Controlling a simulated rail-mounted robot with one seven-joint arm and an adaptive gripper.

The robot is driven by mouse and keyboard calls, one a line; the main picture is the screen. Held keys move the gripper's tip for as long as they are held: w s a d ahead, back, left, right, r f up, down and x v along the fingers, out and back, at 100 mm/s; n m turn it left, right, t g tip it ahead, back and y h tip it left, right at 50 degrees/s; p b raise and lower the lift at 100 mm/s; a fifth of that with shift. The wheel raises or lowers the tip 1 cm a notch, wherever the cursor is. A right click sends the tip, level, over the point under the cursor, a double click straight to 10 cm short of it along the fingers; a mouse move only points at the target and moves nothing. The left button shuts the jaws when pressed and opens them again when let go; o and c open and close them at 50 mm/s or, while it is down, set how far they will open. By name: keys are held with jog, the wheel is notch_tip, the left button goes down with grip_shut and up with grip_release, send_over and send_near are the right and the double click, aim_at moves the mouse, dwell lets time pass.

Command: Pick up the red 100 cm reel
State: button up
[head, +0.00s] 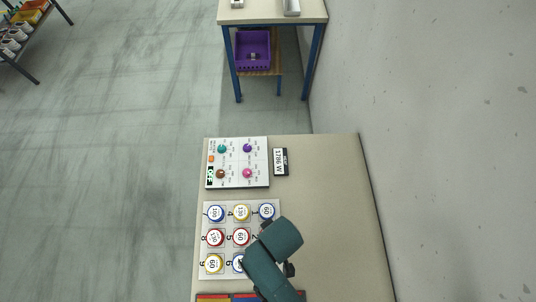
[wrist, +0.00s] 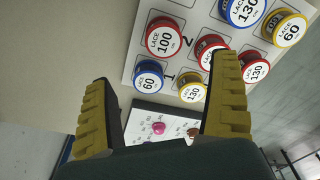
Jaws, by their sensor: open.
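The red 100 reel (wrist: 163,38) has a white face marked LACE 100. It sits on the white reel board (wrist: 131,62), beside the printed number 2, in the wrist view. In the head view my arm hides its spot. My gripper (wrist: 164,72) is open and empty, with its yellow ridged fingers spread apart. The red reel shows beyond the fingertips, between their lines, with no visible contact. A red reel (wrist: 208,45) to its right is partly behind the right finger, and a red 130 reel (wrist: 255,70) lies further right.
A blue 60 reel (wrist: 149,75) and yellow 130 reel (wrist: 192,92) neighbour it. A knobbed panel (head: 235,178) and small display marked 1786 W (head: 280,162) lie beyond the board. The table's right side (head: 335,220) is clear, with a wall alongside.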

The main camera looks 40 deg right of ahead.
jog(key=f, duration=0.4)
jog(key=w+f+b, duration=0.1)
jog(key=f, duration=0.7)
jog(key=shift+w+a+f+b, duration=0.15)
jog(key=shift+w+f+b, duration=0.15)
jog(key=shift+f+b, duration=0.05)
jog(key=c, duration=1.3)
